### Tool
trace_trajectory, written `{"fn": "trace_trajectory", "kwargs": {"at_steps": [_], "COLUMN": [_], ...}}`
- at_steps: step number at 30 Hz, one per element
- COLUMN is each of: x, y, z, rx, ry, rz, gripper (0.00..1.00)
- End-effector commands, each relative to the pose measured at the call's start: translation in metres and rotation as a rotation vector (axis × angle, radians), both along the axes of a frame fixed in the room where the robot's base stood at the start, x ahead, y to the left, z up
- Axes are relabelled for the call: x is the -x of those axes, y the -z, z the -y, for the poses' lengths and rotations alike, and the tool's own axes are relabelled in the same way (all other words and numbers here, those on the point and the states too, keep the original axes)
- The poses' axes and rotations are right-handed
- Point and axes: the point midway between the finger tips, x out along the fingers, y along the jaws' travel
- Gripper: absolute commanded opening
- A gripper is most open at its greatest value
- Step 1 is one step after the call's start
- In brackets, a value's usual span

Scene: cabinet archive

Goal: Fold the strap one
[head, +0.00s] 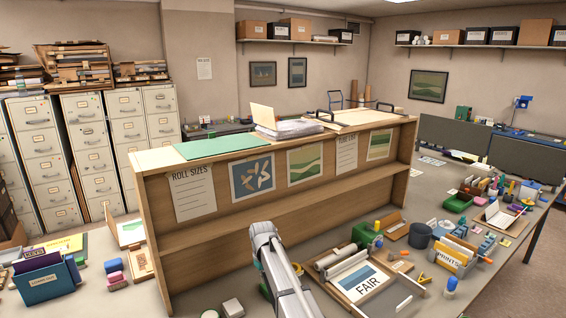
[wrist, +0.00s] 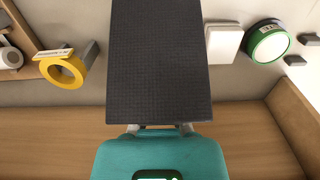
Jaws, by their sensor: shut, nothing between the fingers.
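I cannot make out a strap for certain in either view. Right of the arm, a wooden tray (head: 327,262) holds a pale roll and a framed print marked FAIR (head: 367,282).
The wrist view shows a yellow ring (wrist: 63,76), a white block (wrist: 223,42) and a green-rimmed round thing (wrist: 268,44) on a grey surface. A tall wooden shelf unit (head: 290,206) stands behind my arm. An orange-filled bin (head: 459,262) and several small items crowd the right.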

Motion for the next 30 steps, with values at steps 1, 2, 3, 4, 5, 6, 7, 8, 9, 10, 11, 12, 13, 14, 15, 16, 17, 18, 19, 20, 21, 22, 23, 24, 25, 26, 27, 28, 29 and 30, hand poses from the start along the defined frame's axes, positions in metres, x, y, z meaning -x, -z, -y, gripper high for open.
{"fn": "trace_trajectory", "kwargs": {"at_steps": [1, 2, 3, 4, 5, 6, 7, 8, 9, 10, 11, 12, 13, 14, 15, 16, 17, 18, 19, 20, 21, 22, 23, 24, 25, 26, 27, 28, 29, 30], "x": [0.003, 0.004, 0.005, 0.006, 0.008, 0.009, 0.008, 0.008, 0.008, 0.008, 0.008, 0.008, 0.008, 0.007, 0.007, 0.007, 0.007, 0.007, 0.007, 0.007, 0.007, 0.007, 0.007, 0.007, 0.007, 0.007, 0.007, 0.007, 0.007, 0.007], "y": [0.000, 0.000, 0.000, 0.000, 0.000, 0.000, 0.000, 0.000, 0.000, 0.000, 0.000, 0.000, 0.000, 0.000, -0.001, -0.001, -0.002, -0.004, -0.005, -0.007, -0.010, -0.012, -0.015, -0.018, -0.020, -0.022, -0.025, -0.027, -0.029, -0.032], "z": [0.002, 0.002, 0.003, 0.004, 0.005, 0.006, 0.006, 0.005, 0.005, 0.005, 0.005, 0.005, 0.005, 0.005, 0.005, 0.005, 0.005, 0.005, 0.005, 0.005, 0.005, 0.006, 0.006, 0.006, 0.006, 0.006, 0.006, 0.006, 0.006, 0.006], "rx": [0.000, 0.000, 0.000, 0.000, 0.000, 0.000, 0.000, 0.000, 0.000, 0.000, 0.000, 0.000, 0.000, 0.000, 0.000, 0.000, 0.000, 0.000, 0.000, 0.000, 0.000, 0.000, 0.000, 0.000, 0.000, 0.000, 0.000, 0.000, 0.000, 0.000], "ry": [0.000, 0.000, 0.000, 0.000, 0.000, 0.000, 0.000, 0.000, 0.000, 0.000, 0.000, 0.000, 0.000, 0.000, 0.000, 0.000, 0.000, 0.000, 0.000, 0.000, 0.001, 0.001, 0.001, 0.001, 0.001, 0.001, 0.001, 0.001, 0.001, 0.001], "rz": [0.000, 0.000, 0.000, 0.000, 0.000, 0.000, 0.000, 0.000, 0.000, 0.000, 0.000, 0.000, 0.000, 0.000, 0.000, 0.000, 0.000, 0.000, 0.000, 0.000, 0.000, 0.000, 0.000, 0.000, 0.000, 0.000, 0.000, 0.000, 0.000, 0.000], "gripper": [0.00, 0.00, 0.00, 0.00, 0.00, 0.00, 0.00, 0.00, 0.00, 0.00, 0.00, 0.00, 0.00, 0.00, 0.00, 0.00, 0.00, 0.00, 0.00, 0.00, 0.00, 0.00, 0.00, 0.00, 0.00, 0.00, 0.00, 0.00, 0.00, 0.00]}}
